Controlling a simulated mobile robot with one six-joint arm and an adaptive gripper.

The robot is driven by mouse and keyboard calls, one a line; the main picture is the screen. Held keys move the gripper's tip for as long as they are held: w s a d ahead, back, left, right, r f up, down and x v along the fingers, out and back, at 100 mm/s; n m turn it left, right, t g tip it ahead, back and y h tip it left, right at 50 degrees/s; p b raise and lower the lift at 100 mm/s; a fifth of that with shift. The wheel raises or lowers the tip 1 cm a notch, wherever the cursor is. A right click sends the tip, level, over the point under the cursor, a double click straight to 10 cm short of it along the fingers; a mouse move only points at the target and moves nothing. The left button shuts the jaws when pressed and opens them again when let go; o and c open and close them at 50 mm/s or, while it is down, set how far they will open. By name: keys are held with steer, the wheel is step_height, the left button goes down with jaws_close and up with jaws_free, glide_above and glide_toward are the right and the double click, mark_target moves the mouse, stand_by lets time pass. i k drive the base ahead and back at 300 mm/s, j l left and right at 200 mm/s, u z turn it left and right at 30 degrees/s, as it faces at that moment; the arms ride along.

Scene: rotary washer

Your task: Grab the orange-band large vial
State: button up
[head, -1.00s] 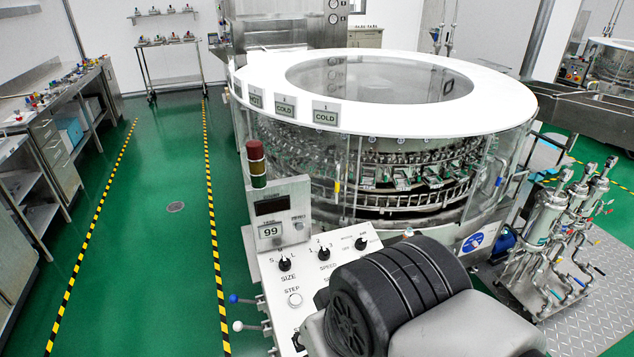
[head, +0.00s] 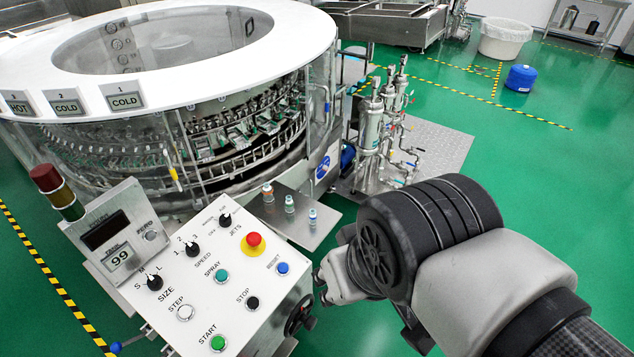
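Three small vials stand upright on a steel shelf (head: 305,232) beside the control panel. The one at the left end has an orange-red band (head: 268,192) and looks like the orange-band vial. The middle vial has a green band (head: 289,204), and the nearest has a blue band (head: 312,217). My gripper (head: 320,287) is at the right edge of the control panel, nearer to me than the vials and apart from them. The wrist partly hides it, and its finger opening is too small to judge.
The control panel (head: 205,275) with knobs and coloured buttons stands left of my gripper. The round washer (head: 240,125) is behind the shelf. Metal filter housings (head: 375,130) stand on a plate to the right.

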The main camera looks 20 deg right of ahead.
mark_target(267, 189)
steer(key=i+l+u, duration=0.2)
steer(key=i, duration=0.3)
steer(key=i+l+u, duration=0.2)
steer(key=i+l, duration=0.3)
